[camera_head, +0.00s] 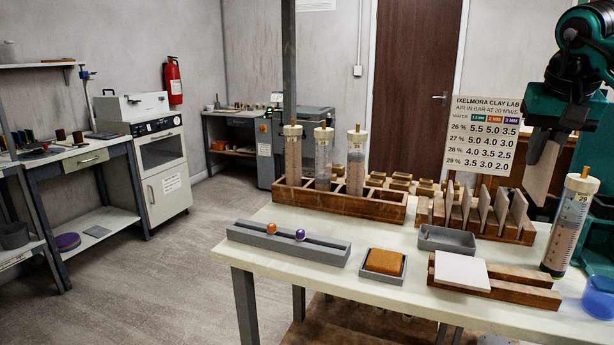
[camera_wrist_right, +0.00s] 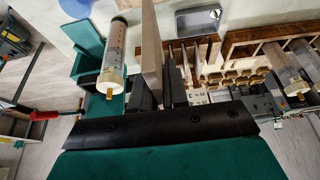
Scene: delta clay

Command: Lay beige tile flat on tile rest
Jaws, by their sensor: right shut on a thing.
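My right gripper (camera_head: 550,142) points down at the upper right, shut on a beige tile (camera_head: 541,174), which hangs upright on edge above the table's right side. In the right wrist view the tile (camera_wrist_right: 152,50) stands out between the dark fingers (camera_wrist_right: 160,88). The tile rest (camera_head: 528,293), which appears as two low wooden rails, lies at the table's front right. A pale, whitish tile (camera_head: 462,270) lies flat on its left part; the right part is bare. My left gripper is not in view.
A clear cylinder (camera_head: 567,228) stands just right of the rest. Behind it, a wooden rack (camera_head: 484,226) holds several upright tiles. A grey tray (camera_head: 446,239), a sponge in a dish (camera_head: 384,262) and a grey rail with two balls (camera_head: 287,244) are to the left.

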